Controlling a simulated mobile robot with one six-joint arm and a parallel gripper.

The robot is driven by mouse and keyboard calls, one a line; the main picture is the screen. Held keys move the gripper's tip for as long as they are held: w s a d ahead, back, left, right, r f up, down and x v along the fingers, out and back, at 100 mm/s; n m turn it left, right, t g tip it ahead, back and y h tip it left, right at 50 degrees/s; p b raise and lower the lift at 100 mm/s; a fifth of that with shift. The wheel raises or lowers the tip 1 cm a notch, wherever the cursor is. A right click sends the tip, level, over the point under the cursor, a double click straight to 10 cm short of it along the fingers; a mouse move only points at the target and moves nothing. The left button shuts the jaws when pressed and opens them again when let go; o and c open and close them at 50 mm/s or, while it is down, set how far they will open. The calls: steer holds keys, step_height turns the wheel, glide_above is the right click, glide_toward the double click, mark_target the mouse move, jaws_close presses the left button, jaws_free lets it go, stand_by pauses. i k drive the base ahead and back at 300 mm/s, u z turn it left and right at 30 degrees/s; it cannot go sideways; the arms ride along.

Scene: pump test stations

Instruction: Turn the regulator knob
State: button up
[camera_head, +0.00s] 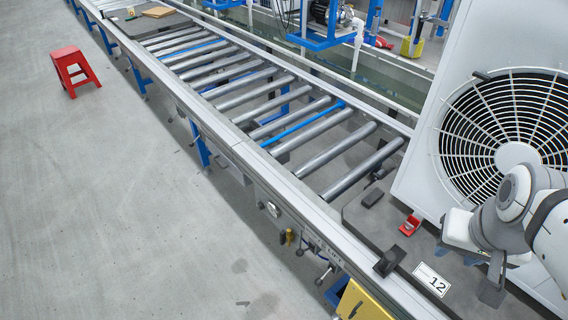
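A small round silver fitting (272,209) sits on the near side rail of the conveyor; it may be the regulator knob, but it is too small to be sure. A brass fitting (289,237) and small valve handles (323,277) are just right of it on the same side. My gripper (482,277) is at the lower right, above the dark platform by the large fan unit. Its dark fingers appear spread apart with nothing between them. It is well to the right of these fittings and touches none of them.
A roller conveyor (240,98) runs diagonally across the view. A white fan unit (425,150) stands at right. A black block (388,262), a red part (410,225) and a "12" label (432,280) are near my gripper. A red stool (75,72) stands on open floor at left.

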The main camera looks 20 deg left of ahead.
mark_target(260, 205)
steer(key=u, duration=1.2)
steer(key=k, duration=1.3)
steer(key=u, duration=0.6)
steer(key=i, duration=2.3)
steer(key=z, duration=0.35)
